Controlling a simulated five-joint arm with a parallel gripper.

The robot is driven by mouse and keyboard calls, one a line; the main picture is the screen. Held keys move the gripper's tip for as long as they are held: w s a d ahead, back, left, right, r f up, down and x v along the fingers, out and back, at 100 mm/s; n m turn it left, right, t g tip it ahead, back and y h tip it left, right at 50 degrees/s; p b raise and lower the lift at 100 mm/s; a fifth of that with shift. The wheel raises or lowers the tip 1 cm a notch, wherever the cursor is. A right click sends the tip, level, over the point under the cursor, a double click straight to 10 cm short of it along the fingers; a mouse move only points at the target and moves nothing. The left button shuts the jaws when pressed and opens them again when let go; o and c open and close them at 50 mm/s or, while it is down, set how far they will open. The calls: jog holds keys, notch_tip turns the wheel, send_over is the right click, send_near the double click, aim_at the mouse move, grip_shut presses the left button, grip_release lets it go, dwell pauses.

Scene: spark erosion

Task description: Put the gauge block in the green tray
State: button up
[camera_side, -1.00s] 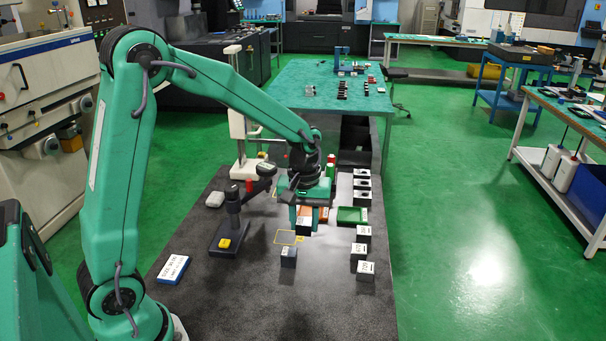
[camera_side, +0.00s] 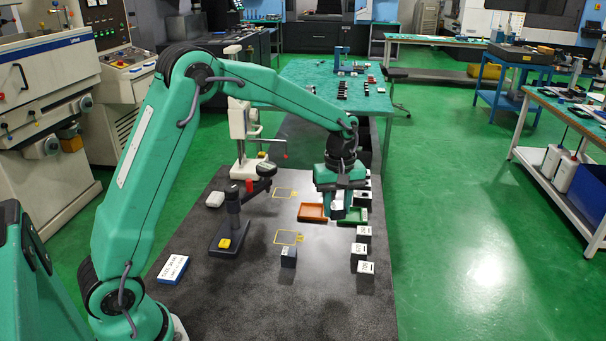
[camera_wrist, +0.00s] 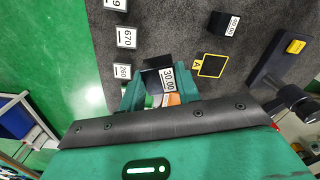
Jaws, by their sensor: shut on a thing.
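The gauge block (camera_wrist: 152,78), a dark block with a white label reading 30.00, is held between the fingers of my gripper (camera_wrist: 160,97) in the wrist view. In the side view my gripper (camera_side: 342,201) points down, with the block (camera_side: 337,210) between its fingers. They are over or just in front of the green tray (camera_side: 358,219), whose left part they hide. I cannot tell how high the block is above the tray. The orange tray (camera_side: 311,213) lies just left of the green one and looks empty.
Labelled blocks (camera_side: 364,234) stand along the right edge of the dark table. Another dark block (camera_side: 288,257) stands near a yellow outlined square (camera_side: 287,237). A dark stand (camera_side: 232,215) and a blue-edged box (camera_side: 173,268) are at left. The front of the table is mostly clear.

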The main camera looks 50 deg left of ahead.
jog(key=w+d+n, duration=0.2)
jog(key=w+n, duration=0.3)
jog(key=w, duration=0.4)
jog(key=shift+w+d, duration=0.15)
jog(key=shift+w, duration=0.1)
jog(key=shift+f, duration=0.1)
send_over(350, 216)
notch_tip(350, 216, down, 7)
jog(key=shift+r, duration=0.1)
jog(key=shift+f, duration=2.1)
jog(key=shift+f, duration=0.1)
jog(key=o, duration=0.9)
jog(key=shift+f, duration=0.1)
